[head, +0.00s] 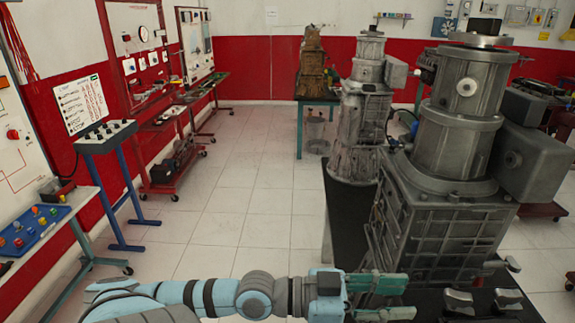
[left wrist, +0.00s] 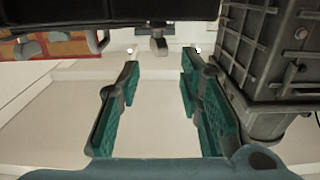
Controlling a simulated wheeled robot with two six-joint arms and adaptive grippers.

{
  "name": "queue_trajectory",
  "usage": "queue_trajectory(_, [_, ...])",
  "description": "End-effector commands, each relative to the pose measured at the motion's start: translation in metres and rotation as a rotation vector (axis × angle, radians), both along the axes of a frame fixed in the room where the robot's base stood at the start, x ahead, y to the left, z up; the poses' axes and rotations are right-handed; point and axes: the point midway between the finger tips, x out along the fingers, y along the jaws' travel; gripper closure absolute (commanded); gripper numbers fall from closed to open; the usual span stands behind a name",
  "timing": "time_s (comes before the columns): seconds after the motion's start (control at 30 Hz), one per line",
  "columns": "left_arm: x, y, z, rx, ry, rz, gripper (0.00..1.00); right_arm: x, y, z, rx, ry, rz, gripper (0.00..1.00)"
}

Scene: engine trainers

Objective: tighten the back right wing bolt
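A large grey engine trainer (head: 440,215) stands on a dark surface at the right of the head view; part of its ribbed housing also shows in the left wrist view (left wrist: 285,55). Grey wing-shaped bolt heads (head: 459,301) lie at its lower front, with another beside them (head: 508,300). I cannot tell which is the back right wing bolt. My left gripper (head: 386,298) is in front of the engine, left of these heads. Its green-padded fingers are apart with nothing between them. In the left wrist view a small grey bolt head (left wrist: 158,44) shows beyond the fingertips (left wrist: 162,72). My right gripper is out of view.
A second grey engine (head: 360,125) and a brownish one (head: 313,65) stand farther back. Wheeled trainer panels and a blue-legged stand (head: 105,138) line the left wall. The tiled floor (head: 225,190) between is clear.

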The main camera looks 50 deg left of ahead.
Motion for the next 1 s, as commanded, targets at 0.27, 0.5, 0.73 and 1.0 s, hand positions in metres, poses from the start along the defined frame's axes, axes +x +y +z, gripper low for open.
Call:
queue_trajectory(0.27, [-0.025, 0.038, -0.009, 0.023, -0.001, 0.033, 0.67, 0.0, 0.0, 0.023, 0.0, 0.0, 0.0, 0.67])
queue_trajectory(0.5, [-0.004, 0.085, -0.058, 0.113, 0.013, 0.165, 0.67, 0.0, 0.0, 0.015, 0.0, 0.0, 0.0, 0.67])
queue_trajectory(0.73, [0.007, 0.13, -0.108, 0.194, 0.056, 0.288, 0.67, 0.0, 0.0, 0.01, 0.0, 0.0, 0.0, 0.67])
queue_trajectory(1.0, [0.006, 0.179, -0.172, 0.279, 0.14, 0.421, 0.67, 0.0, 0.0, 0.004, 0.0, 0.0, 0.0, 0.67])
